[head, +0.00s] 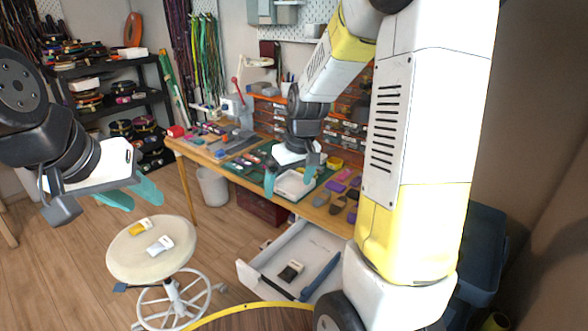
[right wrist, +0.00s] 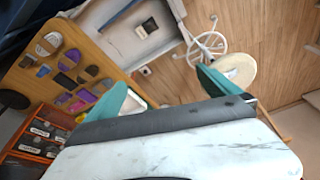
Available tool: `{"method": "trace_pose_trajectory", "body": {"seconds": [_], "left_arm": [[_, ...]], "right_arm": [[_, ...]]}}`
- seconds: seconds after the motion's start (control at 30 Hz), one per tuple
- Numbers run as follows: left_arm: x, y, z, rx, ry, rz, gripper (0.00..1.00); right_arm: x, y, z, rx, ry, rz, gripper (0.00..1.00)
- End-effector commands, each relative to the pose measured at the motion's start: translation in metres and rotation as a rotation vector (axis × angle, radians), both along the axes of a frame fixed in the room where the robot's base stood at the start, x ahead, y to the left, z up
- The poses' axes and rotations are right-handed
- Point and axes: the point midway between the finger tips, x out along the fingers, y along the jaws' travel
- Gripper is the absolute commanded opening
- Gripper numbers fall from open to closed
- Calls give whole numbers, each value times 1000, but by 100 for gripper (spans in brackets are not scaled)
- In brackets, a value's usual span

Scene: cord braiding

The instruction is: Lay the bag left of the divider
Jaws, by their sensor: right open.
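A white drawer (head: 262,283) stands pulled out below the bench. A small dark bag with a pale top (head: 291,270) lies in it; it also shows in the right wrist view (right wrist: 146,27). A dark blue strip (head: 320,276), seemingly the divider, runs along the drawer to the right of this bag. A yellow bag (head: 139,227) and a pale grey bag (head: 160,246) lie on the round stool. My left gripper (head: 142,205) is open and empty, above the stool. My right gripper (head: 290,185) is open over the bench's front edge, above the drawer.
A white tray (head: 294,186) sits on the bench by my right gripper. Several small pouches (head: 341,189) lie to its right. A white bin (head: 213,187) stands under the bench. Open wooden floor (head: 215,260) lies between the stool (head: 118,262) and the drawer.

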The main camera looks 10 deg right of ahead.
Motion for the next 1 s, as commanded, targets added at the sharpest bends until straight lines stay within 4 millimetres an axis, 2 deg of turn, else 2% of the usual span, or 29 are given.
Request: {"method": "trace_pose_trajectory", "body": {"seconds": [0.03,0.2,0.3,0.4,0.5,0.63,0.77,1.0], "left_arm": [[0,0,0,0,0,0,36],[0,0,0,0,0,0,36],[0,0,0,0,0,0,36],[0,0,0,0,0,0,36],[0,0,0,0,0,0,36],[0,0,0,0,0,0,36],[0,0,0,0,0,0,36],[0,0,0,0,0,0,36]], "right_arm": [[-15,1,27,19,-34,-27,100],[-73,4,90,79,-112,-114,100],[-109,6,116,114,-155,-161,100],[-143,7,132,145,-192,-203,100],[-169,8,141,167,-220,-233,100],[-188,9,145,185,-241,-258,100],[-194,9,145,192,-245,-267,100],[-194,9,145,192,-246,-267,100]]}}
